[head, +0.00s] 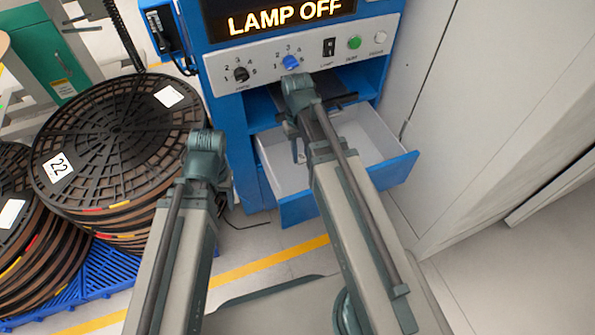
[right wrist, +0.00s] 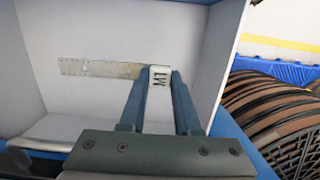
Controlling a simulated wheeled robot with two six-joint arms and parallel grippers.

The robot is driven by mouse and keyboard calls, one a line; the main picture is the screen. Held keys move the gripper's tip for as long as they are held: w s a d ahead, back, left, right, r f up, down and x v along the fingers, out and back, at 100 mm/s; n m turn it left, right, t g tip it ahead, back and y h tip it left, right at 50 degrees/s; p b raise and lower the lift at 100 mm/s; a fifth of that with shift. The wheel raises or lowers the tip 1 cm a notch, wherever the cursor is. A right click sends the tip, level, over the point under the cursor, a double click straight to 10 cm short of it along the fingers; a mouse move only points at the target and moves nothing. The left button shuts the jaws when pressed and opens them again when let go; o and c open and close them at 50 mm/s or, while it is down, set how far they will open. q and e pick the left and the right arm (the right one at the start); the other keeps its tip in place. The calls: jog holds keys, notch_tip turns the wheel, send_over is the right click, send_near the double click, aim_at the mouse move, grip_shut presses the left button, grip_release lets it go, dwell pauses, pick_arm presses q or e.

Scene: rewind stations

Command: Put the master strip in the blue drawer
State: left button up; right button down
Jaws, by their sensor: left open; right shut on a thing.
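The blue drawer (head: 397,170) is pulled out below the control panel in the head view; its inside is white. My right gripper (head: 298,158) reaches down into the drawer's opening. In the right wrist view, my right gripper (right wrist: 160,80) is shut on the white, marked end of the master strip (right wrist: 100,68). The thin grey strip extends left from the fingers, in front of the drawer's white inner surface; I cannot tell whether it touches it. The strip is hidden in the head view. My left gripper (head: 207,150) is open, left of the blue cabinet, its fingers mostly hidden.
The panel (head: 310,55) has knobs, a switch and a green button, under a display (head: 285,17) reading LAMP OFF. Stacked dark reels (head: 115,140) stand on a blue pallet (head: 95,275) at left. A pale cabinet (head: 480,110) stands close at right.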

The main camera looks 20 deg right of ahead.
jog(key=b, duration=1)
send_near(293, 175)
jog(key=s+f, duration=0.1)
jog(key=s+d+f, duration=0.1)
jog(key=s+f, duration=0.2)
jog(key=f, duration=0.1)
jog(key=shift+s+d+f, duration=0.1)
jog(key=shift+s+d, duration=0.15)
jog(key=shift+s, duration=0.05)
jog(key=shift+w+p, duration=0.15)
jog(key=shift+p, duration=0.2)
jog(key=w, duration=0.1)
jog(key=w+a, duration=0.1)
jog(key=w, duration=0.1)
jog(key=shift+w+a, duration=0.2)
jog(key=shift+w, duration=0.05)
jog(key=shift+f+b, duration=0.45)
jog(key=shift+b, duration=0.15)
jog(key=shift+f, duration=0.2)
jog(key=c, duration=0.6)
grip_release()
